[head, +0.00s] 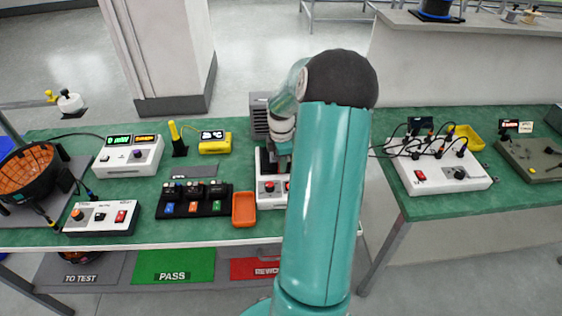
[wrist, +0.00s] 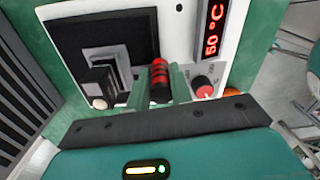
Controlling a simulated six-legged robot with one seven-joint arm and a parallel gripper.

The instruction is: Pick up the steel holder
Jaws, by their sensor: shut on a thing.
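The steel holder (wrist: 104,62) shows in the wrist view as a grey stepped metal piece over the black plate of a white unit. A black grip with red bands (wrist: 159,82), which appears to belong to it, stands between the green fingers of my gripper (wrist: 160,88). My gripper is shut on this grip. I cannot tell whether the holder touches the plate. In the head view my gripper is at the back of the white unit (head: 270,193), and my arm hides much of that unit and the holder.
The unit's red display (wrist: 212,28) reads 50 °C. A grey vented box (head: 259,115) stands close behind. An orange tray (head: 244,209) and a black rack of small modules (head: 193,200) lie to the left. A second green bench (head: 420,205) with a wired white box (head: 437,177) stands right.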

